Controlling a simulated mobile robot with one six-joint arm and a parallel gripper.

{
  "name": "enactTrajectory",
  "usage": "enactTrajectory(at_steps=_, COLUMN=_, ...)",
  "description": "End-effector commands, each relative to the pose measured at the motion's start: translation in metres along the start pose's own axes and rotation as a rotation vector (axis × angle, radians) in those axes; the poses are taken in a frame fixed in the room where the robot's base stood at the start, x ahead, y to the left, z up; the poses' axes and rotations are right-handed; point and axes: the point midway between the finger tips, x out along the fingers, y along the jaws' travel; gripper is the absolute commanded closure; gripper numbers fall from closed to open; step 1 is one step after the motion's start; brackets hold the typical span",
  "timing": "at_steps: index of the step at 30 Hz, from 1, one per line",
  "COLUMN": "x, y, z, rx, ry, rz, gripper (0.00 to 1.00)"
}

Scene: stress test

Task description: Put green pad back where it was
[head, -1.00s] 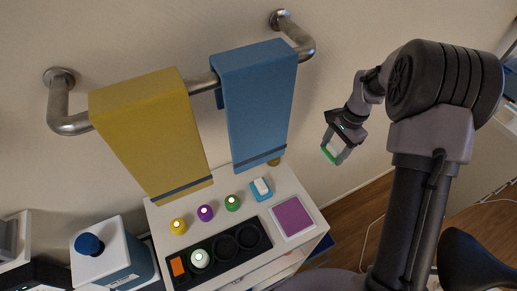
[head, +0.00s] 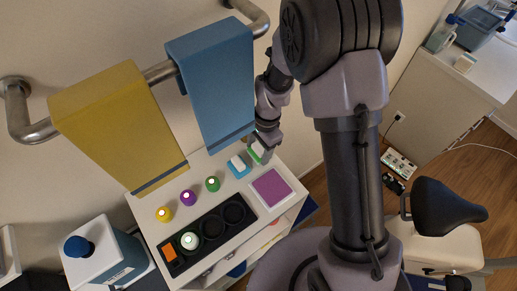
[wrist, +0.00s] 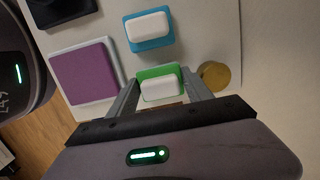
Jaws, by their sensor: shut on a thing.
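The green pad (head: 256,152) has a white block on top and is between the fingers of my gripper (head: 262,147), which is shut on it. In the wrist view the green pad (wrist: 146,73) sits between both fingertips, with its white block toward me. It is at the back right of the white cabinet top, next to a blue pad (head: 238,167) with a like white block. The blue pad also shows in the wrist view (wrist: 150,43). I cannot tell whether the green pad touches the cabinet top.
A purple square (head: 271,188) on a white base lies in front of the pads. Yellow, purple and green lit knobs stand left, behind a black tray (head: 172,267). A gold disc (wrist: 214,75) is beside my right finger. Yellow and blue towels hang above on a rail.

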Motion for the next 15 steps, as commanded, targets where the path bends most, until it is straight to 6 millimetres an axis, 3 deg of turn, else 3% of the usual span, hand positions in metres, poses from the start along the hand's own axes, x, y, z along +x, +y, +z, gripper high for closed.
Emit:
enactTrajectory(at_steps=11, x=0.0111, y=0.0001, z=-0.0023, rx=-0.001, ry=0.001, rz=-0.001, gripper=0.86)
enactTrajectory(at_steps=12, x=0.0102, y=0.0001, z=-0.0022, rx=-0.001, ry=0.001, rz=-0.001, gripper=0.36)
enactTrajectory(at_steps=15, x=0.0095, y=0.0001, z=-0.0021, rx=-0.001, ry=0.001, rz=-0.001, gripper=0.2)
